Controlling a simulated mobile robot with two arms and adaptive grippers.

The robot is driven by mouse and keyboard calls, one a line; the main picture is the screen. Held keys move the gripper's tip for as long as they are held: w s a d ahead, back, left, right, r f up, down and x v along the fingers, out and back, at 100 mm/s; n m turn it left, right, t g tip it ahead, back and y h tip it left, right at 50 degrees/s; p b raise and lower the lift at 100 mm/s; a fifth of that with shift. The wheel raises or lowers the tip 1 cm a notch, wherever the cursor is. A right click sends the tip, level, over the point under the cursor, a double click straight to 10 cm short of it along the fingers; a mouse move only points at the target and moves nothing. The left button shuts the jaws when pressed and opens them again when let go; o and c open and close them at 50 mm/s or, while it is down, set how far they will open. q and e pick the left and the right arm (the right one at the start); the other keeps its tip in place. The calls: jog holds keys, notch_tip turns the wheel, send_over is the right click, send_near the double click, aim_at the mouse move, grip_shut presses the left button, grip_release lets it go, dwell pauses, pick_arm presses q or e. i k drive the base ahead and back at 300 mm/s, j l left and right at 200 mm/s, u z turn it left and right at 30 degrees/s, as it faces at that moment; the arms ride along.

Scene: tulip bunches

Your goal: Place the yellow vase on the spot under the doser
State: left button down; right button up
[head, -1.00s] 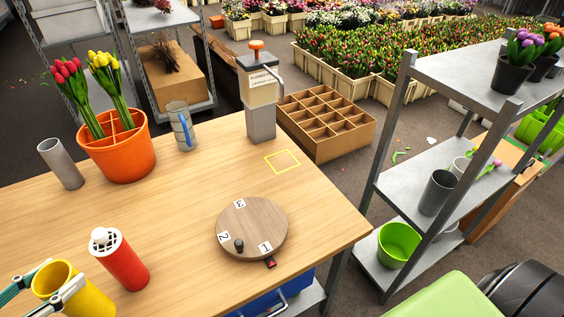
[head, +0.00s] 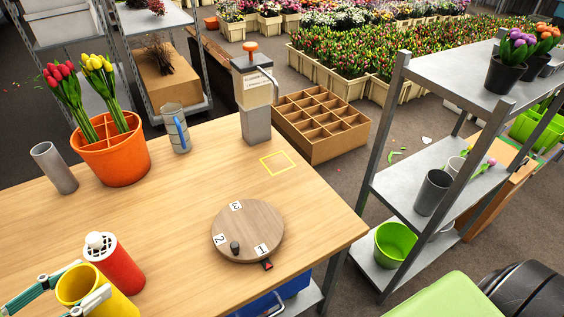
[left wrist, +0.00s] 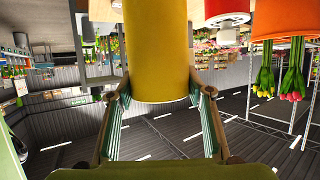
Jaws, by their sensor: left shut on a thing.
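The yellow vase (head: 106,297) is upright at the lower left of the head view, with its open rim up. My left gripper (head: 86,283) is shut on it, one finger on each side. In the left wrist view the vase (left wrist: 157,50) sits between the fingers. I cannot tell whether its base touches the table. The doser (head: 257,122), a grey post with a clear container and orange knob, stands at the table's far edge. The spot, a yellow square outline (head: 268,168), is empty on the table in front of it. My right gripper is not in view.
A red shaker (head: 121,272) stands close beside the vase. A round numbered wooden disc (head: 262,225) lies between the vase and the spot. An orange tulip pot (head: 120,165), grey cylinder (head: 55,168) and blue-handled jug (head: 174,132) stand farther back. The middle of the table (head: 185,205) is clear.

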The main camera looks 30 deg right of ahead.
aim_at(277, 163)
jog(key=i+l+z, duration=0.25)
jog(key=z, duration=0.25)
jog(key=i+l+z, duration=0.25)
jog(key=z, duration=0.25)
jog(key=i, duration=0.1)
